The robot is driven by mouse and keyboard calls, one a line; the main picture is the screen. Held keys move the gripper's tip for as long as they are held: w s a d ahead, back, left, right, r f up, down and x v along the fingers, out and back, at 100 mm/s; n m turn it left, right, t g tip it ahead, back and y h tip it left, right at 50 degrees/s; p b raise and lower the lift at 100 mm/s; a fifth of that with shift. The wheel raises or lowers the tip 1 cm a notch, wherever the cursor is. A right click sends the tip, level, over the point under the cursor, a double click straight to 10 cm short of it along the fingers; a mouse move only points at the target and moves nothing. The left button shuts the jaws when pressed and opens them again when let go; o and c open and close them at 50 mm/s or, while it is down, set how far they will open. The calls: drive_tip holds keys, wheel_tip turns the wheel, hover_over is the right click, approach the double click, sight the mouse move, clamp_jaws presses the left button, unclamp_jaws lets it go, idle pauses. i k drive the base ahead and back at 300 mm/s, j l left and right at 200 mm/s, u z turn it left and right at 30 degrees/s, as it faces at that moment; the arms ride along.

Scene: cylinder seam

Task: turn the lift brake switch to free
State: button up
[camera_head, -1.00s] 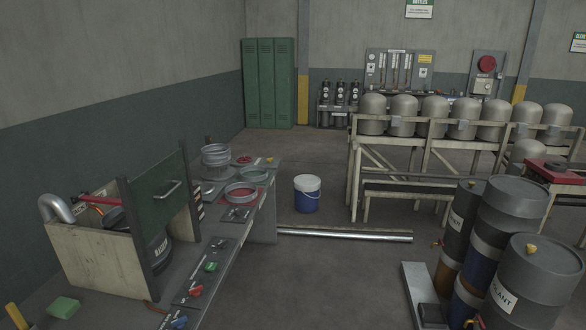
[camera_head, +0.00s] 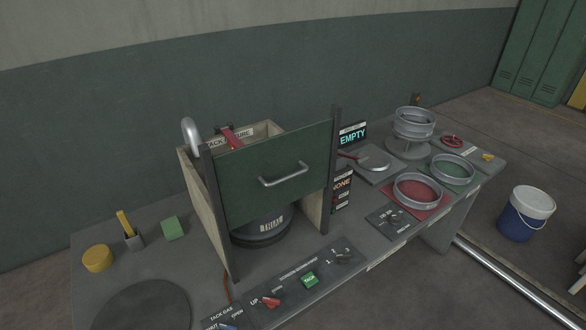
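Several controls sit along the front of the grey workbench (camera_head: 380,240). A blue lever (camera_head: 228,327) is cut by the bottom edge. I cannot tell which control is the lift brake switch or how it is set. My gripper is not in view.
A booth with a green handled door (camera_head: 277,172) stands mid-bench, over a dark drum (camera_head: 263,226). A lit EMPTY display (camera_head: 352,137), sieve rings (camera_head: 418,190) and stacked rings (camera_head: 413,122) are to its right. A blue-and-white bucket (camera_head: 526,213) stands on the floor at right.

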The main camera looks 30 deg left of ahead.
sight(486, 156)
drive_tip(key=i+l+u, duration=0.1)
drive_tip(key=i+u, duration=0.3)
drive_tip(key=i+l+u, duration=0.2)
drive_tip(key=u, duration=0.2)
drive_tip(key=i+l+u, duration=0.5)
drive_tip(key=l+u, duration=0.15)
drive_tip(key=u, duration=0.2)
drive_tip(key=i+l+u, duration=0.15)
drive_tip(key=l+u, duration=0.25)
drive_tip(key=i+l+z, duration=0.2)
drive_tip(key=l, duration=0.15)
drive_tip(key=k+l+z, duration=0.1)
drive_tip(key=z, duration=1.05)
